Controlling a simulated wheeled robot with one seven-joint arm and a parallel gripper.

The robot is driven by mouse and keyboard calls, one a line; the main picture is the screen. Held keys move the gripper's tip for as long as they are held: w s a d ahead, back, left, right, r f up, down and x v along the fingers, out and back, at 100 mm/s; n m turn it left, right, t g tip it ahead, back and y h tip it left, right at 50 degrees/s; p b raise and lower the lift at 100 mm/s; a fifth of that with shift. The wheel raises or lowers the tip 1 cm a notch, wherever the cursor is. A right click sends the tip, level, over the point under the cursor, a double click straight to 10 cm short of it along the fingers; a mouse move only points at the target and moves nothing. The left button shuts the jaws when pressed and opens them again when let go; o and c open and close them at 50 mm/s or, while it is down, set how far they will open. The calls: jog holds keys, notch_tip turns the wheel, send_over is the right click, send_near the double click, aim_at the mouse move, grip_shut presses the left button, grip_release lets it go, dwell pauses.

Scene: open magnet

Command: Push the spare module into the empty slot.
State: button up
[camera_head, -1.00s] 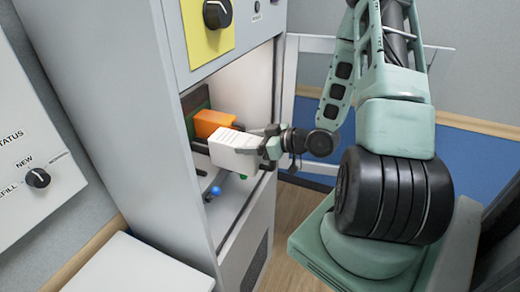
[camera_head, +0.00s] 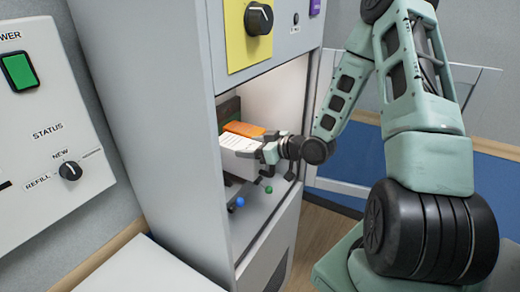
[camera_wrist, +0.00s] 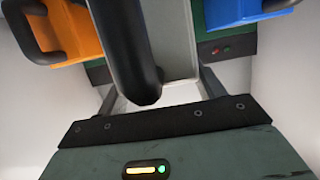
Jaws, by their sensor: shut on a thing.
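The spare module, a white box with printed lines on its top (camera_head: 240,146), is partly inside the open cabinet bay. My gripper (camera_head: 268,157) is shut on its front end. In the wrist view my gripper (camera_wrist: 155,92) is around the dark handle (camera_wrist: 133,60) of this pale module (camera_wrist: 172,35). An orange module (camera_head: 244,129) sits just beyond it in the head view and shows at upper left in the wrist view (camera_wrist: 75,32). A blue module (camera_wrist: 238,10) is at upper right there. The empty slot itself is hidden behind the held module.
The grey cabinet (camera_head: 165,130) has a side wall close to the module. A wall panel (camera_head: 45,130) with a green switch and a knob is at left. Open floor (camera_head: 318,235) shows at right.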

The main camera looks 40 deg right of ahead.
aim_at(243, 144)
jog(key=x, duration=0.3)
jog(key=shift+w+a+r, duration=0.1)
jog(key=shift+w+r, duration=0.1)
jog(key=shift+r, duration=0.15)
jog(key=shift+w+a+f, duration=0.1)
jog(key=shift+w+f, duration=0.05)
jog(key=shift+w, duration=0.15)
jog(key=shift+w+f+b, duration=0.15)
jog(key=shift+f+b, duration=1.5)
jog(key=shift+b, duration=0.1)
jog(key=o, duration=1.8)
